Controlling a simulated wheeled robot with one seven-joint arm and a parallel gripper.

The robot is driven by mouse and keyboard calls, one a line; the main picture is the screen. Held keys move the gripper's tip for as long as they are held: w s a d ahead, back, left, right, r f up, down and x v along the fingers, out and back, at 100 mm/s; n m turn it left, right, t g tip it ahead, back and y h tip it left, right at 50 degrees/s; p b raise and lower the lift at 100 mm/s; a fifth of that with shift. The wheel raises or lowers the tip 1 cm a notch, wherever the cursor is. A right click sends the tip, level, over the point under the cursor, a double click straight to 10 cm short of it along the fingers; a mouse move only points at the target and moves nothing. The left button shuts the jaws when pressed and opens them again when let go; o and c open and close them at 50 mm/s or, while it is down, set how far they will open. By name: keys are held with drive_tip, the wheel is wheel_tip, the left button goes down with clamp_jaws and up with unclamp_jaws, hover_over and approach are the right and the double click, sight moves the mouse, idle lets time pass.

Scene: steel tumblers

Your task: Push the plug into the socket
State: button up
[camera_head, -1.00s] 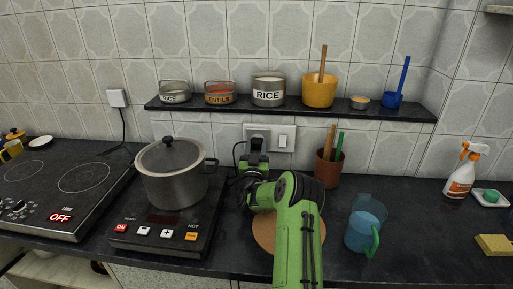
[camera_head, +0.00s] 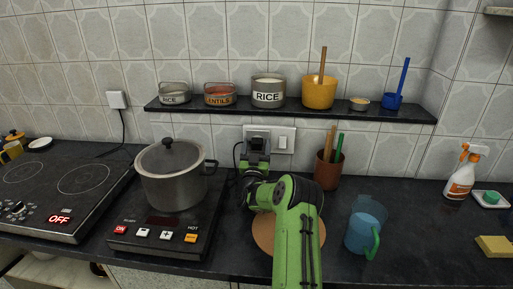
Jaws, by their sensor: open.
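A white wall plate (camera_head: 283,138) with a socket and a switch is on the tiles behind the counter. A dark plug (camera_head: 257,143) shows at the socket on the left part of the plate, with a black cord (camera_head: 236,153) hanging down to its left. I cannot tell how deep the plug sits. My gripper (camera_head: 256,158) is open just in front of and below the plug, pointing at the wall. Its fingertips are small and partly hidden by my green wrist. I cannot tell whether they touch the plug.
A lidded steel pot (camera_head: 172,176) stands on a hot plate (camera_head: 165,225) at left. A brown utensil cup (camera_head: 328,169) and a blue jug (camera_head: 366,229) stand right of my arm. A black shelf (camera_head: 290,109) with jars runs above the socket. The counter's right part is mostly clear.

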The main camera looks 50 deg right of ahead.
drive_tip(key=shift+s+a+f, duration=0.2)
drive_tip(key=shift+s+a, duration=0.05)
drive_tip(key=shift+a, duration=0.1)
drive_tip(key=s+a+p, duration=0.2)
drive_tip(key=s+a, duration=0.5)
drive_tip(key=a, duration=0.2)
drive_tip(key=shift+s+a, duration=0.25)
drive_tip(key=shift+s, duration=0.1)
drive_tip(key=shift+p, duration=0.3)
